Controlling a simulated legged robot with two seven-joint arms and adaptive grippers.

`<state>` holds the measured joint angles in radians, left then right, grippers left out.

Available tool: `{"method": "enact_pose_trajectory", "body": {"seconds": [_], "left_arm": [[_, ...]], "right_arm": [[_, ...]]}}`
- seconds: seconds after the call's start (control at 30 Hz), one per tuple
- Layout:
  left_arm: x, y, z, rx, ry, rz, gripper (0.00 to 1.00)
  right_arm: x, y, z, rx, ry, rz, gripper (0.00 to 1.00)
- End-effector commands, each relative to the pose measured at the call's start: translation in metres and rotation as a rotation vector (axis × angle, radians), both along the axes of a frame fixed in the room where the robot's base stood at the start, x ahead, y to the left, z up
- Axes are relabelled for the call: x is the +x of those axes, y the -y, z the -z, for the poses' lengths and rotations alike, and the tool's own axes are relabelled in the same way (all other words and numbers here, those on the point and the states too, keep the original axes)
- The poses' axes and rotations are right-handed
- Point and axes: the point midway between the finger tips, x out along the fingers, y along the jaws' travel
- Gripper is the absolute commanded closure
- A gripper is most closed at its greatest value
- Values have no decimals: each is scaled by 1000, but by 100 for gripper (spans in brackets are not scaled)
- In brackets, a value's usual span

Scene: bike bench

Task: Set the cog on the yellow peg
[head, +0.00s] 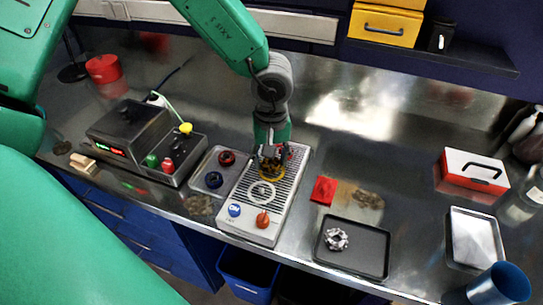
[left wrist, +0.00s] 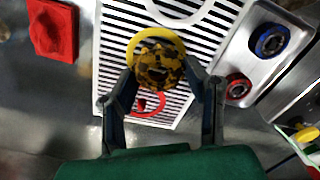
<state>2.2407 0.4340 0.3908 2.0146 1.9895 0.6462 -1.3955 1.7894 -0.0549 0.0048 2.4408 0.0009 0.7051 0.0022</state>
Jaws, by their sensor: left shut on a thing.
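My left gripper (head: 270,158) is shut on a mottled yellow and dark-brown cog (left wrist: 158,66), with one fingertip on each side of it in the left wrist view (left wrist: 160,72). The cog is over the striped grey board (head: 242,222), at a yellow ring (head: 271,175). The ring also shows partly around the cog in the left wrist view (left wrist: 146,37). I cannot make out a yellow peg; the cog and fingers cover the ring's middle. Whether the cog touches the board is unclear. My right gripper is not in view.
The board has a white ring (head: 262,193), a red ring (left wrist: 150,104), a blue knob (head: 234,210) and an orange knob (head: 263,220). A tray (head: 207,165) with round parts is left. A red block (head: 324,190) and black tray (head: 365,260) holding a silver piece (head: 336,239) are right.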

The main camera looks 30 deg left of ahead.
Motion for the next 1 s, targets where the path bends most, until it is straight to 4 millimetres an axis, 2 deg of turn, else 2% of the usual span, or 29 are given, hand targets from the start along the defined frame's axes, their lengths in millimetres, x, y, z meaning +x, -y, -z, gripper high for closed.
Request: {"method": "enact_pose_trajectory", "body": {"seconds": [0.67,1.0], "left_arm": [[0,-3,0,-1,0,-1,100],[-1,2,-1,-2,1,1,100]], "right_arm": [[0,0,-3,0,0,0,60],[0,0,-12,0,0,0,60]]}}
